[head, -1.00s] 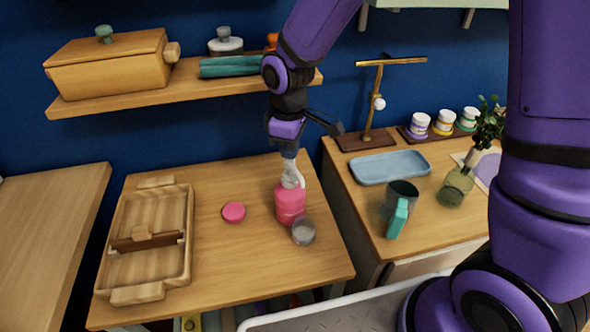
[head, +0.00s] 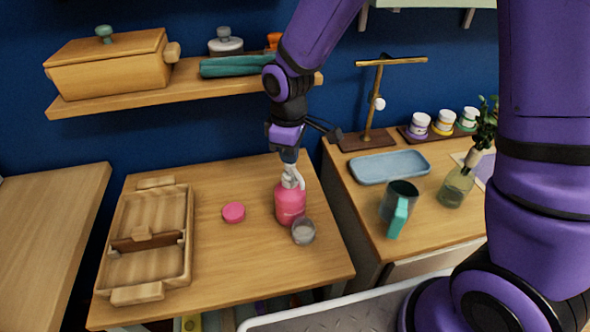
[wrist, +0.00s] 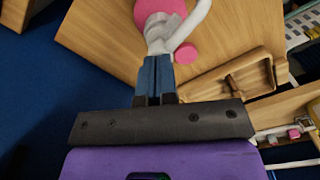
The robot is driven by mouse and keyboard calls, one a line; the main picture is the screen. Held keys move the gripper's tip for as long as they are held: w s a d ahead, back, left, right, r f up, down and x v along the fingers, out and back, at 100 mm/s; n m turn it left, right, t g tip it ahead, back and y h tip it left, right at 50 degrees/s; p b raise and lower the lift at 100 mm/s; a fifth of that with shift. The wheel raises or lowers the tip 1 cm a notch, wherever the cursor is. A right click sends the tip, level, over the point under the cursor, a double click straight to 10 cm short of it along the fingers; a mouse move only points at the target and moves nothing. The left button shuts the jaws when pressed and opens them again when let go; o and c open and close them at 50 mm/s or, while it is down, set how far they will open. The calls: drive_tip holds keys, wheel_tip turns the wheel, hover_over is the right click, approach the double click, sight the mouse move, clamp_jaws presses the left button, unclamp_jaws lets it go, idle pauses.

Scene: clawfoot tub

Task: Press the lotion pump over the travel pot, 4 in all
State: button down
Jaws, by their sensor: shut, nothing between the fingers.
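The pink lotion bottle (head: 290,206) stands upright on the wooden counter, with a white pump head (head: 293,178) on top. The small grey see-through travel pot (head: 303,233) stands just in front of the bottle, close to its base. My gripper (head: 289,158) points down directly above the pump head, fingers shut and empty, with the tips at or touching its top. In the wrist view the blue fingertips (wrist: 156,76) meet the white pump (wrist: 163,32), with the pink bottle (wrist: 158,8) beyond. The pot is not visible there.
A pink lid (head: 233,212) lies left of the bottle. A wooden divided tray (head: 187,240) sits farther left. On the right counter are a blue tray (head: 390,167), a dark mug (head: 402,193) with a teal handle and a vase (head: 456,187). A shelf (head: 180,86) hangs behind.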

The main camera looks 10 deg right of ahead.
drive_tip(key=shift+f, duration=0.35)
drive_tip(key=shift+r, duration=1.15)
drive_tip(key=shift+f, duration=1.05)
idle(0.5)
drive_tip(key=shift+r, duration=1.05)
drive_tip(key=shift+f, duration=1.15)
drive_tip(key=shift+r, duration=1.15)
